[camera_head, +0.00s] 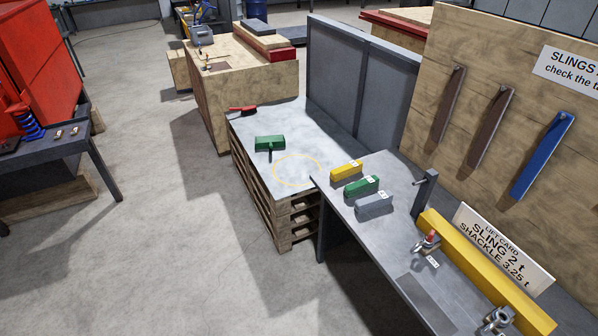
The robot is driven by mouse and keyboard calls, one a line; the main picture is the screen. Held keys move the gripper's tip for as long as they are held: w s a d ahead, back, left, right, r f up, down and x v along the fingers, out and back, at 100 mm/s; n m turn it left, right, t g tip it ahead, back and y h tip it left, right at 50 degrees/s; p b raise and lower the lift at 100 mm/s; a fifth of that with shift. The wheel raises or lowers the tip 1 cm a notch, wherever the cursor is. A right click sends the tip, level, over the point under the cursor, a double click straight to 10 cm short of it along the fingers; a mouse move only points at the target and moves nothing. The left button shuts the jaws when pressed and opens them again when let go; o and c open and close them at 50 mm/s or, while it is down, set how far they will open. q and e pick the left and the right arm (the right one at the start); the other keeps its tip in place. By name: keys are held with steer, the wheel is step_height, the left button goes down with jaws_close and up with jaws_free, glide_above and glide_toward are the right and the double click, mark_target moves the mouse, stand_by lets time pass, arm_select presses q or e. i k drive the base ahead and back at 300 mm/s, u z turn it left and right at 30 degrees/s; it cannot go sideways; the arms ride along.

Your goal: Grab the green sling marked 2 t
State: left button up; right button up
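A folded green sling (361,186) lies on the grey bench at the right, with a small white tag whose marking is too small to read. It lies between a folded yellow sling (346,171) behind it and a folded grey sling (374,204) in front, each with a white tag. A lift card (496,255) reads "SLING 2 t, SHACKLE 3.25 t". Neither of my grippers shows in the head view.
The grey bench (412,248) also bears a dark post (424,196), a yellow beam (480,270) and shackles (428,243). A pallet stack (301,215) beside it carries a green broad-headed tool (270,143) and a red brush (242,108). The floor (160,230) at left is clear.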

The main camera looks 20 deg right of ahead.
mark_target(353, 189)
steer(key=u, duration=0.3)
steer(key=i, duration=2.2)
steer(key=z, duration=0.85)
